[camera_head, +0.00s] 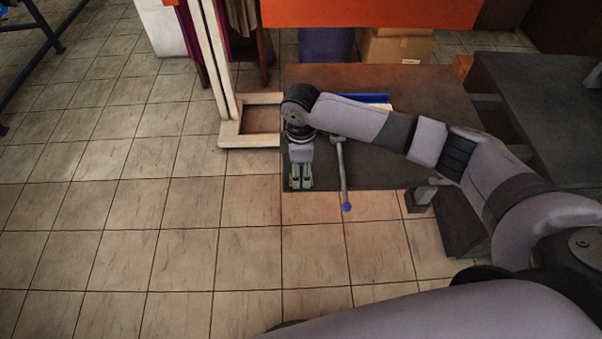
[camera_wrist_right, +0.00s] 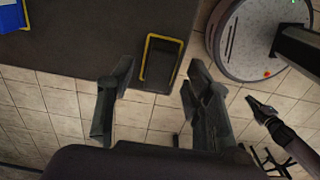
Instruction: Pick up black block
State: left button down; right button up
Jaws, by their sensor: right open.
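The black block (camera_wrist_right: 161,60) has a yellow rim and lies at the edge of the dark table. In the right wrist view it is beyond and between the two fingers of my right gripper (camera_wrist_right: 157,100), which are apart and empty. In the head view my right gripper (camera_head: 301,182) points down over the table's near left corner. It hides most of the block there, with only bits of yellow showing at its sides. What looks like my left gripper (camera_wrist_right: 262,108) shows small at the right of the wrist view; its jaws are unclear.
A blue item (camera_wrist_right: 45,32) lies on the table. A pale frame post (camera_head: 213,60) stands to the left.

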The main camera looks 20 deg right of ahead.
jog(key=shift+f, duration=0.45)
grip_shut()
dwell(0.3)
